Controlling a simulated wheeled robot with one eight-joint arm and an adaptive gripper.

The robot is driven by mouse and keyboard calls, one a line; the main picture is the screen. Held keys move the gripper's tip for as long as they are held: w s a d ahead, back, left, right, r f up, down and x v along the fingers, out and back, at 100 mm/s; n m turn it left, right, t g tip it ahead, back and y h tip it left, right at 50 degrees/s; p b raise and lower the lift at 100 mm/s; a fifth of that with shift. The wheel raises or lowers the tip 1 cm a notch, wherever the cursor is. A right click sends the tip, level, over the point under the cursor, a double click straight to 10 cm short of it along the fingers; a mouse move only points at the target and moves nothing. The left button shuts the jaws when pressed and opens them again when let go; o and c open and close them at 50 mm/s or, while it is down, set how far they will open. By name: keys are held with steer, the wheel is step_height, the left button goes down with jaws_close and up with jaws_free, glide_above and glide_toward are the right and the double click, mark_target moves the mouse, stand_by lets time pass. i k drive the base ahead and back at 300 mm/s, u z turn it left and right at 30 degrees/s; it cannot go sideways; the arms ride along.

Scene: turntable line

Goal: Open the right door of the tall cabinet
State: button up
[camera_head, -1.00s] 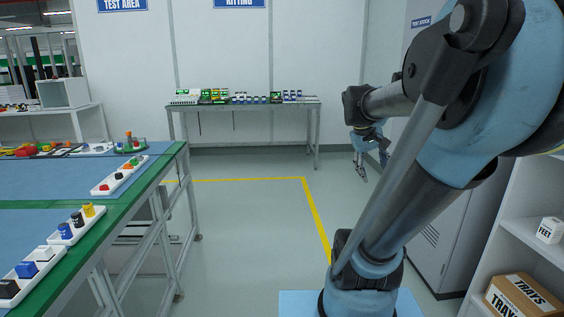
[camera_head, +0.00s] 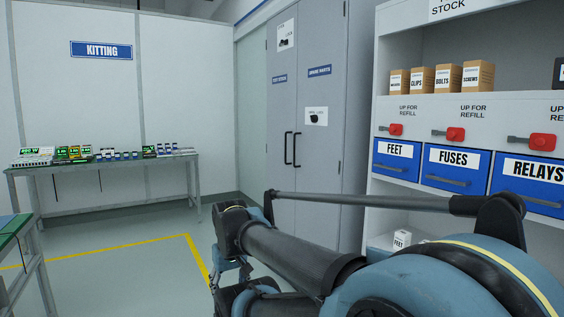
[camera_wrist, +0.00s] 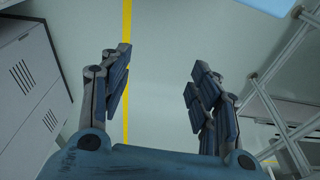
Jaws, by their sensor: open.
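The tall grey cabinet (camera_head: 310,190) stands beyond my arm in the head view, with both doors shut. Its right door (camera_head: 322,85) bears a blue label and a white picture sheet, and a black vertical handle (camera_head: 296,150) near the middle seam. The left door (camera_head: 282,98) has a matching handle (camera_head: 287,148) beside it. My gripper (camera_wrist: 158,85) is open and empty above the floor in the wrist view, apart from the cabinet. In the head view my arm covers the cabinet's lower part. The cabinet's vented lower side (camera_wrist: 28,85) seems to show at left in the wrist view.
An open shelf unit (camera_head: 380,60) with blue bins (camera_head: 397,158) and small cartons (camera_head: 447,78) stands right of the cabinet. A kitting table (camera_head: 100,163) stands at the back wall. A green-edged workbench (camera_head: 14,226) is at far left. The floor with the yellow line (camera_head: 110,250) is clear.

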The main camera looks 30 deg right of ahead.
mark_target(323, 25)
steer(key=z, duration=0.4)
steer(key=i, duration=0.95)
steer(key=z, duration=0.1)
